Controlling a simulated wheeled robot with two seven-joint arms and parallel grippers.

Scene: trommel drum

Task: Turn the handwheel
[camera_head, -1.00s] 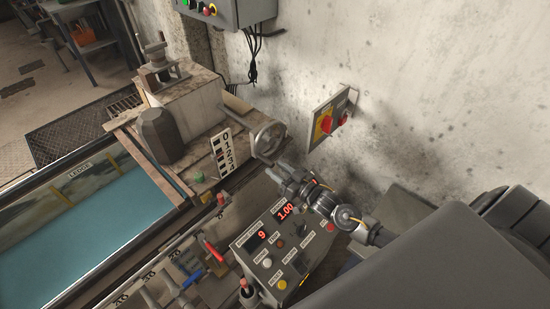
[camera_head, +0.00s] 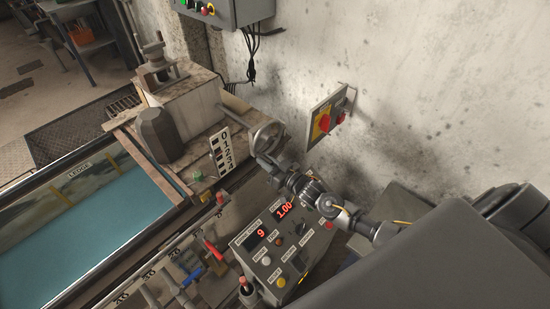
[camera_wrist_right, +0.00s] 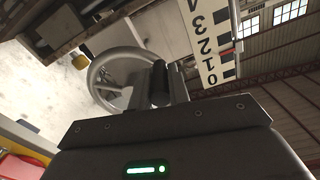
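The handwheel (camera_head: 267,137) is a grey spoked wheel on the end of the machine, beside the number plate (camera_head: 220,152). In the right wrist view the handwheel (camera_wrist_right: 104,72) has a dark crank handle (camera_wrist_right: 159,84) on its near side. My right gripper (camera_head: 268,158) is at the wheel's lower edge. In the right wrist view the crank handle stands between its two fingers (camera_wrist_right: 160,94). I cannot tell whether the fingers press on it. My left gripper is not in view.
A control box (camera_head: 278,250) with red displays reading 9 and 1.00 stands below my right arm. A red switch on a yellow plate (camera_head: 323,122) is on the wall close to the right. Coloured levers (camera_head: 214,250) stand to the left of the box.

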